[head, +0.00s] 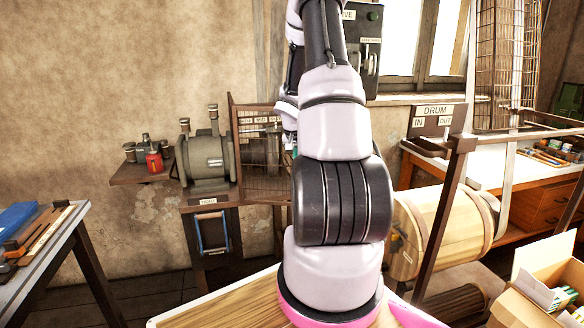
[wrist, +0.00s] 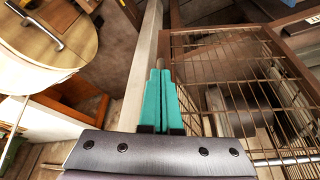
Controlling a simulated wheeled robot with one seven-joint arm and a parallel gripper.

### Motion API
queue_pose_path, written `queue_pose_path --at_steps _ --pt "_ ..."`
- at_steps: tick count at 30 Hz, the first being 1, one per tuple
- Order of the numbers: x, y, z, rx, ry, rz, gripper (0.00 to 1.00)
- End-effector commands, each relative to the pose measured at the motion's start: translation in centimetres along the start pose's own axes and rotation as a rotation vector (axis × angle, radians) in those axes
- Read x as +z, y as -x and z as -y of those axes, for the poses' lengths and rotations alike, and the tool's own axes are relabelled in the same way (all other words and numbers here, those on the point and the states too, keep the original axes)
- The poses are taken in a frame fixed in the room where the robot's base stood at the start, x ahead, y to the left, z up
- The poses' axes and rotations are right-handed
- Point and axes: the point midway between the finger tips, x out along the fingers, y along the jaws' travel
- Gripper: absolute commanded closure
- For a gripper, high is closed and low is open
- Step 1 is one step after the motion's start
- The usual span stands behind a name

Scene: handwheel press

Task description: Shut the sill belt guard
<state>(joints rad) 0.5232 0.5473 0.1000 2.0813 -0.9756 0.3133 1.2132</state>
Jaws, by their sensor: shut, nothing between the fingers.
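A brown-framed wire mesh guard (head: 262,150) stands just right of the grey motor (head: 205,158) in the head view; my arm hides its right side. In the wrist view the mesh guard (wrist: 235,85) fills the right half. I cannot tell how far open it stands. A second, tall wire mesh cage (head: 508,60) stands by the window at the right. I cannot read which is the sill guard. My gripper's teal fingers (wrist: 160,98) are together and empty, beside the left edge of the near mesh. Contact cannot be told. In the head view my arm mostly hides the gripper.
A wooden drum (head: 445,228) lies at the right, with a brown post (head: 440,215) in front of it. A control box (head: 366,55) hangs behind my arm. A workbench (head: 40,235) is at the left and a cardboard box (head: 545,280) at the lower right. Floor shows between workbench and motor stand.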

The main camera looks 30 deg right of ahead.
Motion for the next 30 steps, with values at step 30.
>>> queue_pose_path --at_steps 30 --pt "-6.0 -2.3 0.6 0.002 -0.002 0.000 1.00"
